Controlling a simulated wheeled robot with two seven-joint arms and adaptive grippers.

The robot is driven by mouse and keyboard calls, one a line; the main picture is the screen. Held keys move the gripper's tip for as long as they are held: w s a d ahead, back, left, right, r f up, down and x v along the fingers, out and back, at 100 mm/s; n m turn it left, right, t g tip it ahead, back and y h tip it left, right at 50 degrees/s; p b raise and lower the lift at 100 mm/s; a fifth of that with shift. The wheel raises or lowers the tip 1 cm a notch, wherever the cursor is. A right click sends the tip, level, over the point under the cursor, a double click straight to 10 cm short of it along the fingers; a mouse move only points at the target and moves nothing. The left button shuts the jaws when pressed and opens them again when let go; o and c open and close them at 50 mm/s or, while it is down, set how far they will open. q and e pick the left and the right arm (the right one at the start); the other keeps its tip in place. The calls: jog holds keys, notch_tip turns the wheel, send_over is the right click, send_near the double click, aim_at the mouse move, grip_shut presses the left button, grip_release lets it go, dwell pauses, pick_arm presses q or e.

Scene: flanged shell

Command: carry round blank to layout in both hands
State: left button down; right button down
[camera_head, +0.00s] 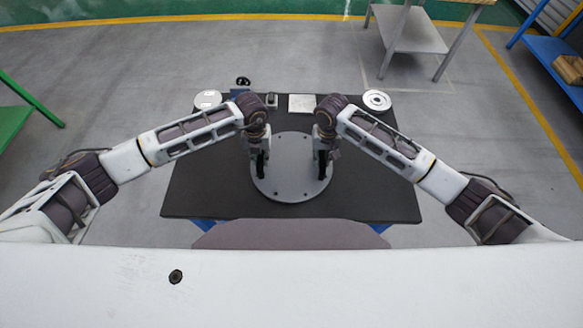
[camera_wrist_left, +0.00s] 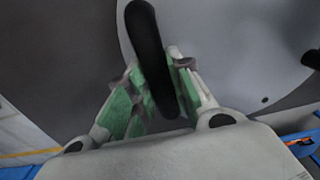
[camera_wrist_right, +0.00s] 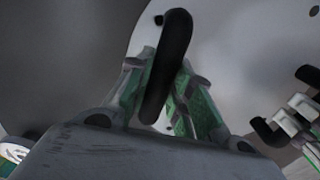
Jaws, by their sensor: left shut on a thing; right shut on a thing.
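The round blank (camera_head: 291,185) is a flat grey disc with small dark holes near its rim, over the middle of the dark table. It has two upright black bar handles. My left gripper (camera_head: 262,168) is shut on the left handle, which shows large in the left wrist view (camera_wrist_left: 148,45). My right gripper (camera_head: 321,168) is shut on the right handle, seen in the right wrist view (camera_wrist_right: 170,60). The disc looks level. I cannot tell whether it rests on the table or hangs just above it. No marked layout is clearly visible; the disc and arms hide part of the tabletop.
The dark tabletop (camera_head: 385,195) is bare on both sides of the disc. Along its far edge are a pale round part (camera_head: 207,99), a small block (camera_head: 271,100), a light square plate (camera_head: 301,103) and a flanged metal ring (camera_head: 376,101). A grey-topped table (camera_head: 408,32) stands beyond.

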pick_arm(q)
jog(key=shift+w+f+b, duration=0.1)
jog(key=shift+f+b, duration=0.4)
jog(key=shift+b, duration=0.1)
pick_arm(e)
jog(key=shift+w+f, duration=0.1)
jog(key=shift+f, duration=0.45)
pick_arm(q)
jog(key=c, duration=1.7)
grip_release()
jog(key=shift+f, duration=0.15)
pick_arm(e)
jog(key=c, duration=1.7)
grip_release()
jog(key=shift+f, duration=0.1)
pick_arm(q)
jog(key=o, duration=0.4)
jog(key=shift+s, duration=0.2)
pick_arm(e)
jog(key=o, duration=0.4)
jog(key=shift+s, duration=0.2)
pick_arm(q)
jog(key=shift+r, duration=0.2)
jog(key=shift+r, duration=5.85)
pick_arm(e)
jog(key=shift+r, duration=6.05)
pick_arm(q)
jog(key=shift+s, duration=0.1)
pick_arm(e)
jog(key=shift+s+f, duration=0.1)
